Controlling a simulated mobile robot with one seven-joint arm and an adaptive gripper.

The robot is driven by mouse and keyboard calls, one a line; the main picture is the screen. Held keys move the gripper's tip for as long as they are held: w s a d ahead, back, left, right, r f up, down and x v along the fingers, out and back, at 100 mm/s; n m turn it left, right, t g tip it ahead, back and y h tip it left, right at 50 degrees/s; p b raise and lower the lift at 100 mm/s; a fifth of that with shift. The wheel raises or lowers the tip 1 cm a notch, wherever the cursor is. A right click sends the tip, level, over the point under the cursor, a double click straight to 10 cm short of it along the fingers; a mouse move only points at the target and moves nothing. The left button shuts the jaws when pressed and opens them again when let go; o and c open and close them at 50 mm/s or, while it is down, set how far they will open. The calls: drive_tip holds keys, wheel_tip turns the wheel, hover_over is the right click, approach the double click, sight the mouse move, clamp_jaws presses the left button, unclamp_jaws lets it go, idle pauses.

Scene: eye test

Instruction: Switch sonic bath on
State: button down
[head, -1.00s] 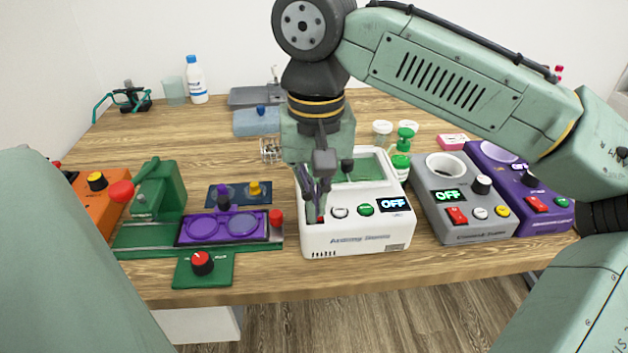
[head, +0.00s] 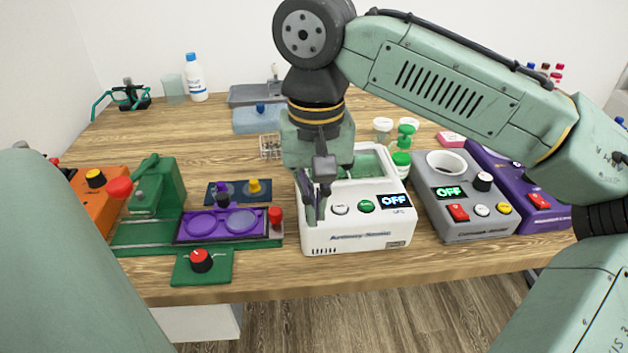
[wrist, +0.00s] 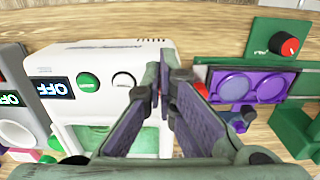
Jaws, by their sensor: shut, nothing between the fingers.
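The sonic bath (head: 355,238) is a white box with a green-tinted basin (head: 372,164) on top, near the table's front edge. Its display (head: 395,201) reads OFF. A green button (head: 366,206) and a white round button (head: 340,208) sit left of the display. It also shows in the wrist view (wrist: 105,58), with the green button (wrist: 88,82) and the OFF display. My gripper (head: 315,215) is shut and empty, pointing down at the left end of the bath's front panel. Its fingers hide that part of the panel, and I cannot tell whether they touch it.
A grey device (head: 470,222) reading OFF and a purple device (head: 545,212) stand to the right. A green press-like tool (head: 160,190) and a purple lens holder (head: 222,224) stand to the left. A green-capped bottle (head: 401,162) is behind the bath.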

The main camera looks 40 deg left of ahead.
drive_tip(key=shift+f, duration=0.2)
wheel_tip(320, 180, up, 5)
drive_tip(key=p, duration=0.5)
wheel_tip(320, 180, up, 2)
drive_tip(key=shift+r, duration=0.1)
idle(0.3)
idle(0.4)
